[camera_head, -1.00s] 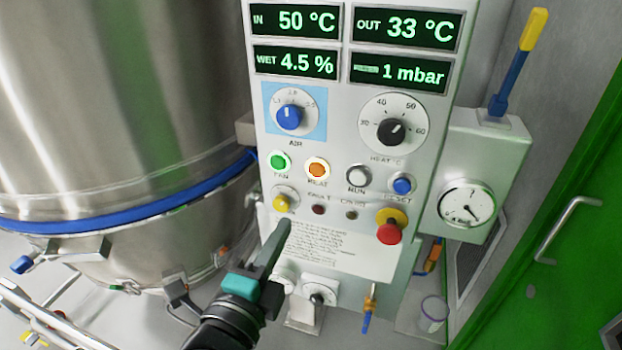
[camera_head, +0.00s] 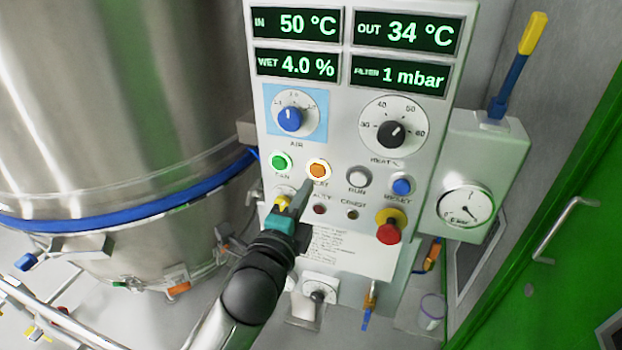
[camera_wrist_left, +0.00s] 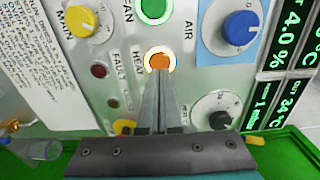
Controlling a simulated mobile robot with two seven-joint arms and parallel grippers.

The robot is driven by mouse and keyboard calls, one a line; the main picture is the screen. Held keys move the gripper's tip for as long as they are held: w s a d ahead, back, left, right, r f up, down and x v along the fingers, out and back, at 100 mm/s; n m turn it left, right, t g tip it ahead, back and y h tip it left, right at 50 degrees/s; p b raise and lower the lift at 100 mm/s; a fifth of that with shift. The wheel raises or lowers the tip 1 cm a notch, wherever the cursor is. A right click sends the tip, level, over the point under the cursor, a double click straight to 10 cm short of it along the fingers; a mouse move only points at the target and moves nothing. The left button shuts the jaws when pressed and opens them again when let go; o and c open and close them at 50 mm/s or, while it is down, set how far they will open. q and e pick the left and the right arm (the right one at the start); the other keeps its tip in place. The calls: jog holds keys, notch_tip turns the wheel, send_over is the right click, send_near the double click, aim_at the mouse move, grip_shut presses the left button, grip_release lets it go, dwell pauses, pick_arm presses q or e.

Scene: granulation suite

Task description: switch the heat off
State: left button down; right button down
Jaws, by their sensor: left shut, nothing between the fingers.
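The orange HEAT button (camera_head: 318,170) sits on the white control panel, to the right of the green FAN button (camera_head: 281,161). It looks lit, with a bright ring around it. My left gripper (camera_head: 304,190) is shut and empty, its tips just below the HEAT button in the head view. In the left wrist view the shut fingers (camera_wrist_left: 159,62) point at the HEAT button (camera_wrist_left: 159,61) and reach its lower edge. I cannot tell whether they touch it. My right gripper is in neither view.
The black heat knob (camera_head: 392,134), blue air knob (camera_head: 290,118), RUN button (camera_head: 358,177), blue RESET button (camera_head: 402,186) and red emergency stop (camera_head: 388,233) are close by. Displays read in 50 °C, out 34 °C, wet 4.0 %, 1 mbar. A steel vessel (camera_head: 120,110) stands left.

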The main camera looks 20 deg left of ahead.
aim_at(316, 172)
pick_arm(q)
jog(key=shift+w, duration=1.7)
